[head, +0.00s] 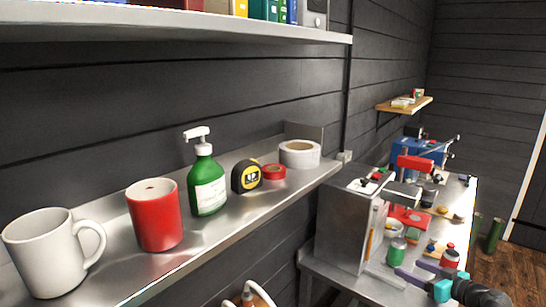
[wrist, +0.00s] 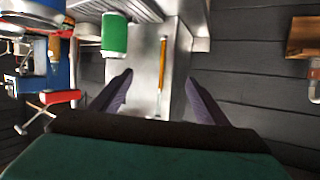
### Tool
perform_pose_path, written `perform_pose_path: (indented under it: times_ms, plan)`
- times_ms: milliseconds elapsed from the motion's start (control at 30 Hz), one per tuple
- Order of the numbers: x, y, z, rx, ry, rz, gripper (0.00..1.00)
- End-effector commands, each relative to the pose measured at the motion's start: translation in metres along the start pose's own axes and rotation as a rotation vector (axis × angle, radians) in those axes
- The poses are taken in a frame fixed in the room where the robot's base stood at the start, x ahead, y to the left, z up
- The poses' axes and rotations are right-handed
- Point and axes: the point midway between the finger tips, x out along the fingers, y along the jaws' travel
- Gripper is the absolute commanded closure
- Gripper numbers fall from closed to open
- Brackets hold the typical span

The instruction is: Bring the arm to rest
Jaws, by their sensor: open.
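My gripper (head: 408,271) is at the bottom right of the head view, low over the front of the metal bench. In the wrist view my gripper (wrist: 160,84) shows two dark purple fingers spread apart with nothing between them. Past the fingertips are a bare grey metal surface and a thin orange stick (wrist: 162,62). A green can (wrist: 115,35) is just left of the fingers in the wrist view, apart from them; it also shows in the head view (head: 397,251). My arm is partly cut off by the lower edge.
A steel box (head: 341,232) stands on the bench (head: 345,284), with a red-topped device (head: 415,163) behind it. A red bottle (head: 450,257) is close to my gripper. A wall shelf (head: 215,232) holds mugs, a green pump bottle and tape. Floor at right looks mostly clear.

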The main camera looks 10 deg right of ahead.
Motion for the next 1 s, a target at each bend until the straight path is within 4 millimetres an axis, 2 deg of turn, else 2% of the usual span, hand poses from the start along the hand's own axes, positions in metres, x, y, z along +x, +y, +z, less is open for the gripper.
perform_pose_path:
  times_ms: [33, 200, 367, 500, 667, 800, 1000]
  plan:
    - [0.019, -0.015, 0.011, 0.004, -0.008, -0.034, 0.32]
    - [0.07, -0.062, 0.043, 0.014, -0.044, -0.132, 0.32]
    - [0.112, -0.111, 0.079, 0.014, -0.099, -0.223, 0.32]
    - [0.142, -0.156, 0.116, 0.008, -0.16, -0.303, 0.32]
    - [0.17, -0.209, 0.162, 0.006, -0.243, -0.393, 0.32]
    - [0.187, -0.257, 0.206, 0.009, -0.329, -0.468, 0.32]
    - [0.199, -0.324, 0.273, 0.016, -0.475, -0.567, 0.32]
